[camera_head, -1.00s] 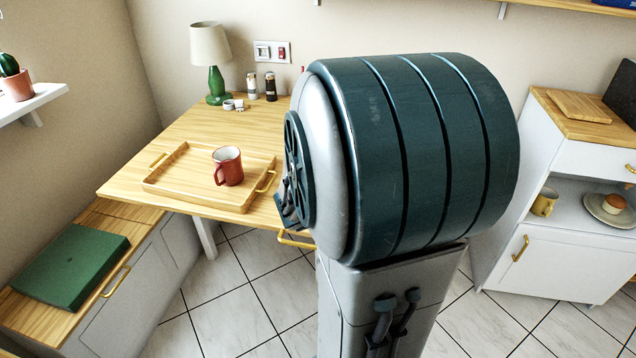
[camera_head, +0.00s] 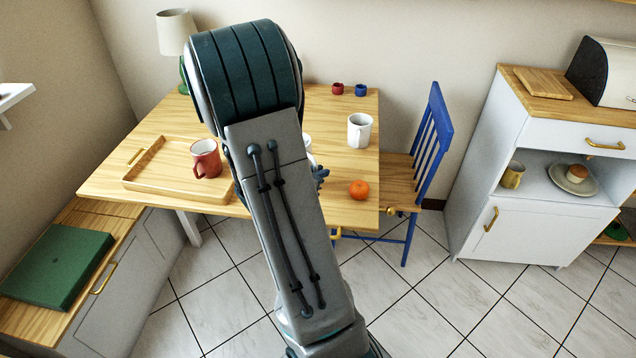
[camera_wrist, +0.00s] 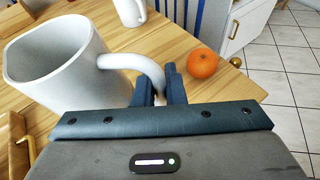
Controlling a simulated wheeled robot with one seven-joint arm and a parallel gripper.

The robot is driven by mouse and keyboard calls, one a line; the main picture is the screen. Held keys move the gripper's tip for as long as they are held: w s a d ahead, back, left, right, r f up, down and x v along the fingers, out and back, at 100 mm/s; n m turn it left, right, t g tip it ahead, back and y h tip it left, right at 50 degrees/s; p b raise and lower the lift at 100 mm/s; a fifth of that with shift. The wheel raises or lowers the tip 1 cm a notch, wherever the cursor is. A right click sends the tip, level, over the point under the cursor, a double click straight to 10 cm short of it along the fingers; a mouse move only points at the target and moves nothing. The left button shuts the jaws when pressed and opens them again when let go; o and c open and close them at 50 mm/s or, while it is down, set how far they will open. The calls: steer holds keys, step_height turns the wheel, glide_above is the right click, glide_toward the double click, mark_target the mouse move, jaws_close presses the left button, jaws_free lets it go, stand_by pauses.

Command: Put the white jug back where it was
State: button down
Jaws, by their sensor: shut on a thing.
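The white jug (camera_wrist: 62,65) fills the left of the wrist view, upright, with its handle toward my gripper. My gripper (camera_wrist: 160,82) is shut on that handle. In the head view only a sliver of the jug (camera_head: 308,143) shows behind my arm, with my gripper (camera_head: 320,174) partly in sight beside it. The jug is over the wooden table (camera_head: 335,210). Its base is hidden, so I cannot tell whether it touches the tabletop.
A white mug (camera_head: 359,131) and an orange (camera_head: 359,189) are on the table's right part. A red mug (camera_head: 206,158) stands in a wooden tray (camera_head: 150,185) at left. Red and blue cups (camera_head: 361,90) are at the back. A blue chair (camera_head: 432,130) stands at right.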

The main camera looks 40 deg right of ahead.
steer(key=shift+f, duration=1.95)
steer(key=shift+f+b, duration=0.15)
steer(key=shift+b, duration=0.25)
steer(key=c, duration=1.5)
jaws_free()
